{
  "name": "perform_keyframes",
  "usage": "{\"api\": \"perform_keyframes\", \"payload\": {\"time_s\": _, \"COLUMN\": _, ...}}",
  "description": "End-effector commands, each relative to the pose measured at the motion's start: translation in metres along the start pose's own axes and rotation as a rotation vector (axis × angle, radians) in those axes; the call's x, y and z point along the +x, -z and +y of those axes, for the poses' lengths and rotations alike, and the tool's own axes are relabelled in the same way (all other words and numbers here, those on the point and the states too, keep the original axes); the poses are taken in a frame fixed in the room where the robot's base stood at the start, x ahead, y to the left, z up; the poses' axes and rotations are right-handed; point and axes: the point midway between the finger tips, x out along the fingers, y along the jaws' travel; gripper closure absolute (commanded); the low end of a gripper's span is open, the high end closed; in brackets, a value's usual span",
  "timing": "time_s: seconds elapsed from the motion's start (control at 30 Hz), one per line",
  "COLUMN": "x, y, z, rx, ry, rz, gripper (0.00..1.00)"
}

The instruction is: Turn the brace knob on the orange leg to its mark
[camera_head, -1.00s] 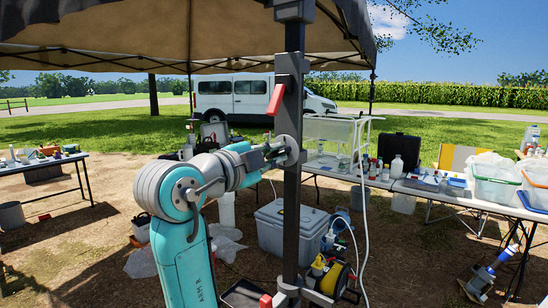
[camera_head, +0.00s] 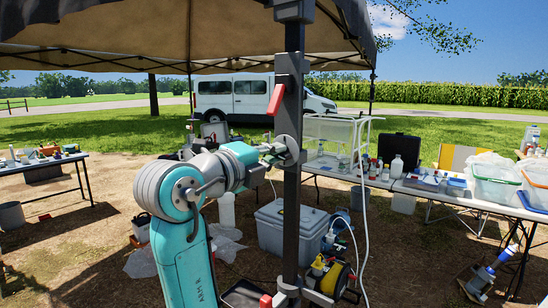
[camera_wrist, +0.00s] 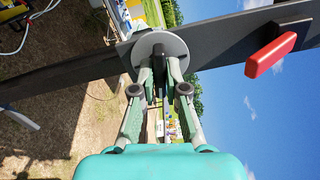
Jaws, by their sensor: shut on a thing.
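The canopy leg in front of me is a dark grey upright post (camera_head: 291,205); no orange shows on it. The brace knob (camera_head: 287,151) is on this post at mid height. In the wrist view the knob is a pale round disc (camera_wrist: 178,44) with a black grip bar (camera_wrist: 159,66) standing out from it. My gripper (camera_head: 273,153) reaches the knob from the left. In the wrist view my gripper (camera_wrist: 160,76) has its two fingers closed on either side of the bar. I cannot make out a mark on the disc.
A red lever (camera_head: 275,100) sits on the post above the knob, and it also shows in the wrist view (camera_wrist: 270,55). A grey cooler (camera_head: 270,226) and a hose reel (camera_head: 332,278) stand on the ground behind.

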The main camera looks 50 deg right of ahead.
Motion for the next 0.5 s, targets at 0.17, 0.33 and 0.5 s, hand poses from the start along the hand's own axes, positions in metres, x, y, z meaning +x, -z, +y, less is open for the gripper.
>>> {"api": "perform_keyframes", "payload": {"time_s": 0.17, "x": -0.0001, "y": -0.0004, "z": 0.0, "rx": 0.203, "ry": 0.0, "rz": -0.001, "gripper": 1.0}}
{"api": "perform_keyframes", "payload": {"time_s": 0.33, "x": -0.0001, "y": -0.0004, "z": 0.0, "rx": 0.398, "ry": 0.0, "rz": -0.001, "gripper": 1.0}}
{"api": "perform_keyframes", "payload": {"time_s": 0.5, "x": -0.0001, "y": -0.0004, "z": -0.0001, "rx": 0.551, "ry": 0.0, "rz": -0.001, "gripper": 1.0}}
